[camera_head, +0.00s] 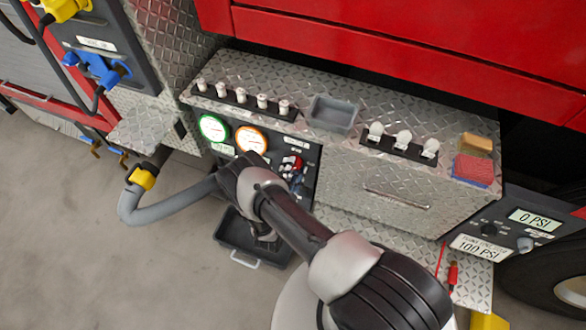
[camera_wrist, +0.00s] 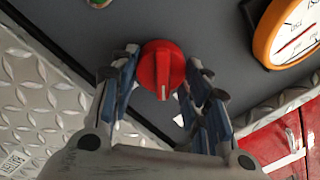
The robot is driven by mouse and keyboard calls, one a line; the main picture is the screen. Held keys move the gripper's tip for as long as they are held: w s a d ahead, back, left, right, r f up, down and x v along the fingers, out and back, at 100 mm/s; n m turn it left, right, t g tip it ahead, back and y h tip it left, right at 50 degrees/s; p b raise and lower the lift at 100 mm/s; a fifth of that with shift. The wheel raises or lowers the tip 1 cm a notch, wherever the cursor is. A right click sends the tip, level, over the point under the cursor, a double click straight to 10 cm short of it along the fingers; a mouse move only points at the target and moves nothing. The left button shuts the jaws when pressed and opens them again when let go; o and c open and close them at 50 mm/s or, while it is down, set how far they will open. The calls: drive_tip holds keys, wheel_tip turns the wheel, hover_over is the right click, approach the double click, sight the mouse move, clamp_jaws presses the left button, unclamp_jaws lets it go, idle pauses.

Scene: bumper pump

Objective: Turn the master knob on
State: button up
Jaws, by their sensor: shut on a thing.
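A round red knob (camera_wrist: 163,70) with a raised grip bar and a pale mark sits on a dark grey panel in the wrist view. The mark points toward the bottom of that view. My gripper (camera_wrist: 160,63) has its fingers on both sides of the knob and is shut on it. In the head view my wrist covers the dark pump panel (camera_head: 309,158) below the gauges, so the held knob and fingertips are hidden there. I cannot read a label at the knob.
An orange-rimmed gauge (camera_head: 251,139) and a green-rimmed gauge (camera_head: 213,128) are on the panel; the orange one (camera_wrist: 285,35) is near the knob in the wrist view. A grey hose (camera_head: 170,204) with a yellow collar curves left of my wrist. A dark bin (camera_head: 240,250) is below.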

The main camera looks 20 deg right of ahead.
drive_tip(key=m, duration=0.5)
drive_tip(key=shift+f+m+h+p, duration=0.1)
drive_tip(key=shift+m+h+p, duration=0.2)
drive_tip(key=shift+m+h, duration=0.1)
drive_tip(key=m+p, duration=0.1)
drive_tip(key=m, duration=0.4)
drive_tip(key=shift+f+h, duration=0.15)
drive_tip(key=shift+h, duration=0.15)
drive_tip(key=shift+m+g, duration=0.3)
drive_tip(key=shift+m, duration=0.1)
drive_tip(key=o, duration=1.1)
drive_tip(key=shift+c, duration=0.2)
drive_tip(key=r+v, duration=0.1)
drive_tip(key=v, duration=1.1)
drive_tip(key=shift+f, duration=0.5)
